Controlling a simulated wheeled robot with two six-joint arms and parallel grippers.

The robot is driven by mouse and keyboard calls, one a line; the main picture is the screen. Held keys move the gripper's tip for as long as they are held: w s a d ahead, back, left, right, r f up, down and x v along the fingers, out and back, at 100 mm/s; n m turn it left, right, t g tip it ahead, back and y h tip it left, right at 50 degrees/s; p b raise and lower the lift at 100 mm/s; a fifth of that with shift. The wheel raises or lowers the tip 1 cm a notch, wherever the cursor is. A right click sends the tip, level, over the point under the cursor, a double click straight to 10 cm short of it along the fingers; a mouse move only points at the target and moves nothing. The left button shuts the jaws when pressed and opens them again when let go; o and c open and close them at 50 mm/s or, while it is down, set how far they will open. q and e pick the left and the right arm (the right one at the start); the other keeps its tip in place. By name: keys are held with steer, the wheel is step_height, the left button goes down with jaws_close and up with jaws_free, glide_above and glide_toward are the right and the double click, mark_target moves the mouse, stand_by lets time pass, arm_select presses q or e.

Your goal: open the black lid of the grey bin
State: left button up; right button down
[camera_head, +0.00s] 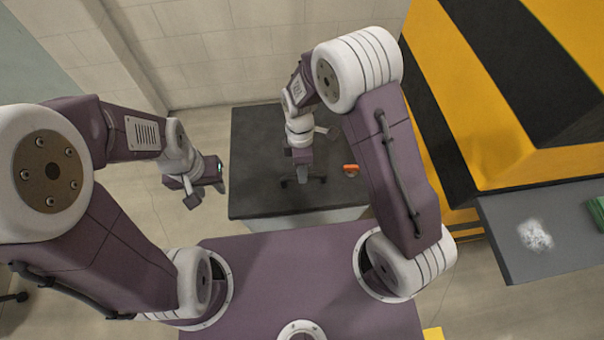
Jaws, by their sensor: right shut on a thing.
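The black lid (262,150) lies on top of the grey bin (310,219), in front of my base in the head view. Only a pale strip of the bin's near side shows below the lid. My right gripper (303,181) points down onto the middle of the lid and is shut on a dark part of it; the exact grip is small and hard to see. My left gripper (206,194) is open and empty, left of the lid and apart from it.
A small orange-red object (351,170) sits on the lid, right of my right gripper. A yellow-and-black striped structure (500,90) stands to the right, with a grey shelf (560,235) below it. A tiled wall (215,50) is behind. Floor is clear left of the bin.

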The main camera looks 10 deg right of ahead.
steer(key=w+r+p, duration=0.5)
steer(key=r+p, duration=0.1)
steer(key=r, duration=0.2)
steer(key=w+r+p, duration=0.5)
steer(key=r, duration=0.3)
steer(key=shift+w+p, duration=0.15)
steer(key=shift+p, duration=0.2)
steer(key=shift+r, duration=0.1)
steer(key=c, duration=1.4)
jaws_free()
steer(key=shift+c, duration=0.2)
steer(key=shift+o, duration=0.6)
steer(key=shift+w+f, duration=0.35)
steer(key=shift+w, duration=0.3)
steer(key=shift+s+r, duration=0.15)
steer(key=shift+s, duration=0.15)
steer(key=shift+w, duration=0.1)
